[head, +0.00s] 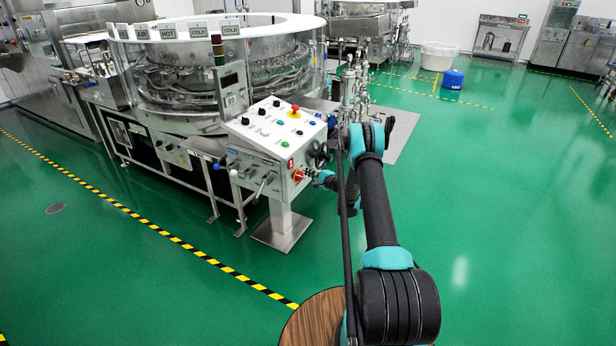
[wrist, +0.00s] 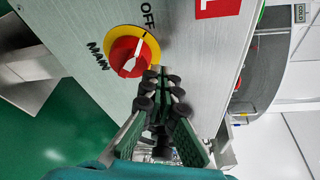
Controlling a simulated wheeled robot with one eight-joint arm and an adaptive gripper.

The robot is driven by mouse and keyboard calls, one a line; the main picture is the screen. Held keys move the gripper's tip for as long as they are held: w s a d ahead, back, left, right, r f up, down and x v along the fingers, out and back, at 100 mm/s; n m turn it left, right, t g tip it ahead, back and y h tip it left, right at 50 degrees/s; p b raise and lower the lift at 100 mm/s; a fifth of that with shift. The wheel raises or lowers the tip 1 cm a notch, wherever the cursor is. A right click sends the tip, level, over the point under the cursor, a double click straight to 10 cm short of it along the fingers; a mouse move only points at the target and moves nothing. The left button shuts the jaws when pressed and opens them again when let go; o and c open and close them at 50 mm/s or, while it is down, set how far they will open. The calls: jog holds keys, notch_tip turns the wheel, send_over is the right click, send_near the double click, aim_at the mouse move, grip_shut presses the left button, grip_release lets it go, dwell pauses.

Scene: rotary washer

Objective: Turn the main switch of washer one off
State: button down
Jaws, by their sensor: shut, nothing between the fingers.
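The main switch (wrist: 130,55) is a red rotary knob on a yellow disc on the panel's side face, with "MAIN" and "OFF" printed beside it. In the wrist view its white pointer is directed toward "OFF". The switch also shows small in the head view (head: 297,175), on the washer's control box (head: 262,153). My gripper (wrist: 156,76) is shut and empty, its tips close to the knob's lower right edge. I cannot tell whether they touch it. In the head view my gripper (head: 322,178) is just right of the switch.
A red label (wrist: 215,8) is above the switch. The box top carries several buttons and a red emergency stop (head: 295,108). Green floor is open at the right.

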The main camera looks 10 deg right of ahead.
jog(key=shift+w+d+r, duration=0.5)
jog(key=shift+w+r, duration=0.1)
jog(key=shift+r, duration=0.2)
jog(key=s+d+f, duration=0.3)
jog(key=s+d, duration=0.3)
jog(key=s, duration=0.1)
jog(key=s+a+r+n+g+h, duration=0.1)
jog(key=s+a+r+n+g, duration=0.15)
jog(key=r, duration=0.35)
jog(key=s+a+r+n+g, duration=0.1)
jog(key=s+a+r+n, duration=0.15)
jog(key=r, duration=0.35)
jog(key=s+a+r+n+g+h, duration=0.2)
jog(key=s+r+n, duration=0.1)
jog(key=s+r, duration=0.8)
jog(key=s+d+f+n+g+h, duration=0.1)
jog(key=s+d+n+g+h, duration=0.1)
jog(key=s, duration=1.7)
jog(key=s+d+n+g+h, duration=0.1)
jog(key=s+d+n+h, duration=0.2)
jog(key=s, duration=1.6)
jog(key=shift+d+f+n+g+h, duration=0.3)
jog(key=shift+f+n+g+h, duration=0.05)
jog(key=shift+n+h, duration=0.6)
jog(key=c, duration=2.2)
grip_release()
